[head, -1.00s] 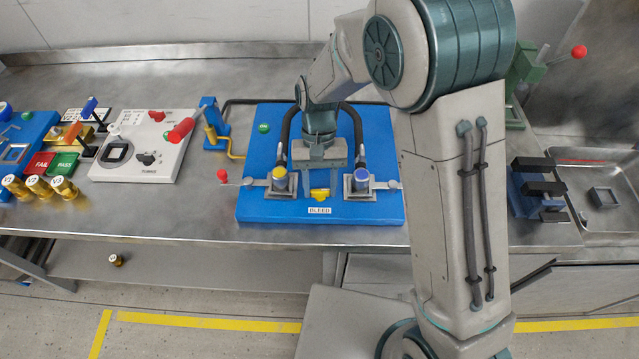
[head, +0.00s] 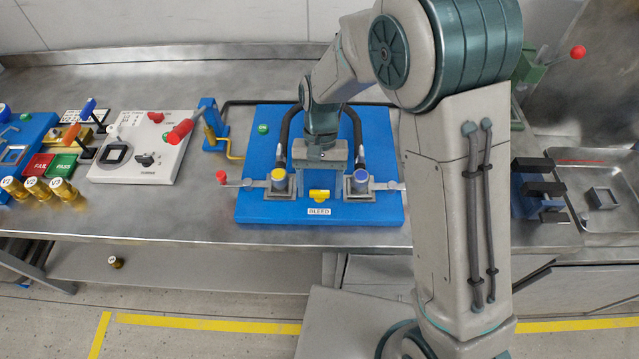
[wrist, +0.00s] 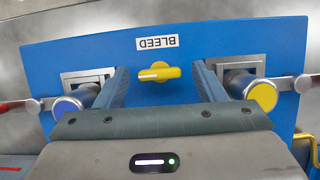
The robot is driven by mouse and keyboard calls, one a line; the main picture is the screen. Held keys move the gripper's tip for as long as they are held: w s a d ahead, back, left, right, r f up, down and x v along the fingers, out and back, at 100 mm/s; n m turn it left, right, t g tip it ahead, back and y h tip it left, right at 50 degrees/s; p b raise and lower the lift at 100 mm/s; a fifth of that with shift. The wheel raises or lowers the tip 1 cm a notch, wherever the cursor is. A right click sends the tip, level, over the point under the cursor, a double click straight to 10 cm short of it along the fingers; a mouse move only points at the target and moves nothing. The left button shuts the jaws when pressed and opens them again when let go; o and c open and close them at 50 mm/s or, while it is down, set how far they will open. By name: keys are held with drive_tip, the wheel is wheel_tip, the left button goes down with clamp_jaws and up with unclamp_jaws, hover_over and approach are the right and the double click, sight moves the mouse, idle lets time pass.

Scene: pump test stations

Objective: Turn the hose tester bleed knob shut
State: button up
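The hose tester (head: 260,150) is a blue board on the bench with a label reading BLEED. The yellow bleed knob (head: 319,195) sits just behind that label, its bar lying across, parallel to the label. In the wrist view the knob (wrist: 158,72) shows a white mark on the left end of its bar. My gripper (head: 321,180) is open and empty, pointing down over the board just behind the knob. In the wrist view its two blue-grey fingers (wrist: 162,82) stand wide apart on either side of the knob, not touching it.
A yellow-capped hose fitting (head: 279,178) and a blue-capped one (head: 361,181) flank the knob, with clamp levers reaching outward. Black hoses run behind them. A grey panel (head: 135,160) with a red lever stands left; a metal tray (head: 615,215) lies right.

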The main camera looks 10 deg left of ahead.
drive_tip(key=d+v, duration=0.1)
drive_tip(key=v, duration=1.2)
drive_tip(key=shift+a+r+b, duration=0.4)
drive_tip(key=shift+a+b, duration=0.05)
drive_tip(key=shift+a, duration=0.05)
drive_tip(key=shift+w, duration=0.1)
drive_tip(key=s+d+r+m+t+y, duration=0.1)
drive_tip(key=s+d+r+t, duration=0.1)
drive_tip(key=d, duration=0.5)
drive_tip(key=s+d+r+t, duration=0.1)
drive_tip(key=d+r, duration=0.1)
drive_tip(key=d, duration=0.5)
drive_tip(key=s+d+f+m+t, duration=0.1)
drive_tip(key=s+d+t, duration=0.3)
drive_tip(key=s+d, duration=0.6)
drive_tip(key=shift+d, duration=0.95)
